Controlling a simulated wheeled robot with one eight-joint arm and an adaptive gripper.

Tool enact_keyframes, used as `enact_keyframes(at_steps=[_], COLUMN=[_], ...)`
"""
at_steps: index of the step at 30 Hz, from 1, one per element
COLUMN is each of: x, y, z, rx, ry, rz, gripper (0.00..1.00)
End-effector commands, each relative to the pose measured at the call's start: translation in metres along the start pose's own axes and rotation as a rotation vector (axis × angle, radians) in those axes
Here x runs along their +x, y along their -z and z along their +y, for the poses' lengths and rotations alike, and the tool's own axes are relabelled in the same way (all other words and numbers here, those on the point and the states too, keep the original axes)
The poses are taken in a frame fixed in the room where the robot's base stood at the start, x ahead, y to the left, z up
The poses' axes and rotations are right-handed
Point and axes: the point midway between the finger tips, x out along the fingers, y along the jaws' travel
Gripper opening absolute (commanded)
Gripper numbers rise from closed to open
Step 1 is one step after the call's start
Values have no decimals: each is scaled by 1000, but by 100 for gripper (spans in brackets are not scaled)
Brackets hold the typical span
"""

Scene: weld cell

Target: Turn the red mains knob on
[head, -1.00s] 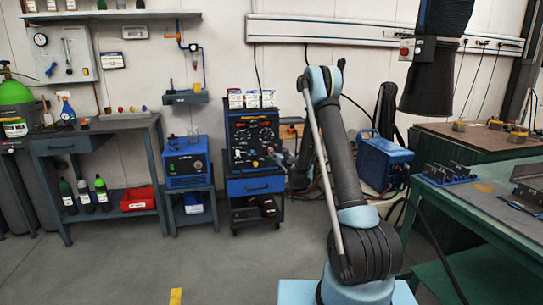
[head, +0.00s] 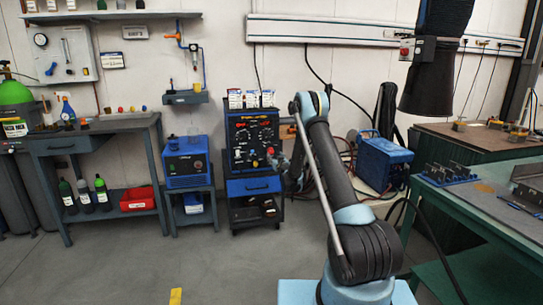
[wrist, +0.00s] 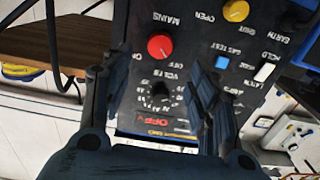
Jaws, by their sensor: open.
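The red mains knob (wrist: 160,46) is on the black front panel (wrist: 185,20) of the welding machine, by the word MAINS, with ON and OFF marks beside it. Its pointer direction cannot be told. My gripper (wrist: 148,72) is open and empty, its dark fingers spread before the panel. In the wrist view the knob shows just above the gap between the fingertips, apart from both. In the head view the machine (head: 238,133) stands on a cart, and my gripper is close to the lower right of its panel.
A black dial (wrist: 156,94) shows between my fingers. A yellow knob (wrist: 235,10), a blue button (wrist: 221,62) and a white switch (wrist: 264,71) lie to the right of the red knob. A blue unit (head: 186,160) stands left of the cart, another blue machine (head: 385,160) to the right.

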Motion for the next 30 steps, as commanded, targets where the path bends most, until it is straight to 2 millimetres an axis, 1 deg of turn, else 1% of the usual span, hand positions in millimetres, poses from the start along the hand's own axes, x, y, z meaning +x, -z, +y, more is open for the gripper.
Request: enact_keyframes(at_steps=[1,9,15,21,30], x=[10,57,84,96,98], y=[0,0,0,1,1], z=[0,0,0,0,0], rx=[0,-1,0,0,0], ry=[0,0,0,0,0], rz=[0,-1,-1,-1,-1], gripper=[54,54,54,54,54])
